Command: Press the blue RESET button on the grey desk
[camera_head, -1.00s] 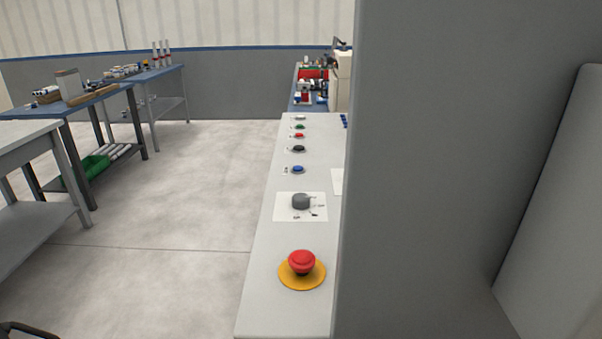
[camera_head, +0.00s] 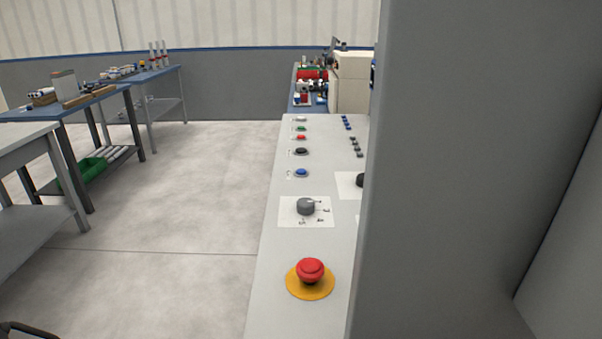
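The blue button (camera_head: 301,173) sits on the left part of the grey desk (camera_head: 265,290), between a black button farther off and a grey rotary knob nearer me. Its label is too small to read. Small blue pieces (camera_head: 347,122) also show near the desk's far right part. My gripper is not clearly in view; only a dark piece shows at the bottom left corner, and I cannot tell what it is.
A red mushroom button (camera_head: 310,270) on a yellow disc, a grey knob (camera_head: 306,206), and black (camera_head: 300,151), red (camera_head: 300,137) and green (camera_head: 300,128) buttons share the desk. A large grey upright surface (camera_head: 450,180) blocks the right side. Floor (camera_head: 190,190) at left is clear.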

